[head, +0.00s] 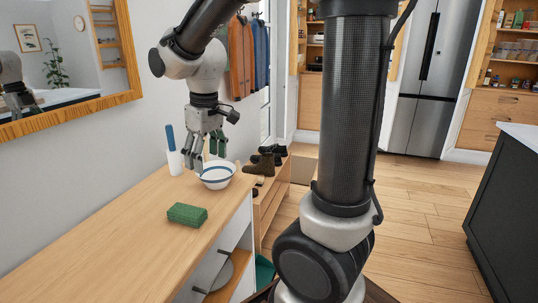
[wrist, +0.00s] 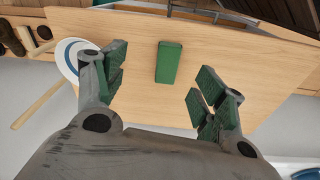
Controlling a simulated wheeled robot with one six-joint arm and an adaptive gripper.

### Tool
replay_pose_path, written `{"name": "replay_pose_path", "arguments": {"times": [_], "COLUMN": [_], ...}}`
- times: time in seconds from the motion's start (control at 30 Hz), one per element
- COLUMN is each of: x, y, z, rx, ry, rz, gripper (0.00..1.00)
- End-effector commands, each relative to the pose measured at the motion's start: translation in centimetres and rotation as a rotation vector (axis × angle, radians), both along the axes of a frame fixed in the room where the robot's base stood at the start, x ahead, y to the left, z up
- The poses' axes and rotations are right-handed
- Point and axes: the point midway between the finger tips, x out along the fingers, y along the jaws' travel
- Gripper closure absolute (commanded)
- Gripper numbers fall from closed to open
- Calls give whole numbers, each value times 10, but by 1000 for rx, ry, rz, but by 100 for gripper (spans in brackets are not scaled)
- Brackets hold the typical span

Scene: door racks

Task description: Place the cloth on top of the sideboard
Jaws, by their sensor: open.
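A green folded cloth-like block (head: 187,215) lies flat on the wooden top of the sideboard (head: 120,240), near its front edge. It also shows in the wrist view (wrist: 168,62), lying on the bare wood top (wrist: 220,65). My gripper (head: 214,150) is open and empty, pointing down above the far end of the sideboard, close to the bowl. In the wrist view my gripper's green-padded fingers (wrist: 160,82) stand wide apart. The green block lies beyond them, untouched.
A white bowl with a blue band (head: 216,176) stands near the sideboard's far end, with a wooden stick (wrist: 38,105) beside it in the wrist view. A blue-handled tool in a white holder (head: 174,158) stands by the wall. A shoe rack (head: 272,195) stands beyond.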

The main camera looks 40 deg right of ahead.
Motion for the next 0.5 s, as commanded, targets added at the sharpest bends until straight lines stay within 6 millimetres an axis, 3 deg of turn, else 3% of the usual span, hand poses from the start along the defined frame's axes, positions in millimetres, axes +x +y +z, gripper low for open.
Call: {"name": "replay_pose_path", "arguments": {"times": [0.03, 0.2, 0.4, 0.5], "x": [-19, -84, -146, -163], "y": [-16, -56, -82, -87], "z": [15, 42, 49, 48], "rx": [12, 43, 69, 76], "ry": [-36, -130, -217, -243], "rz": [-50, -206, -349, -389], "gripper": [29, 29, 29, 29]}}
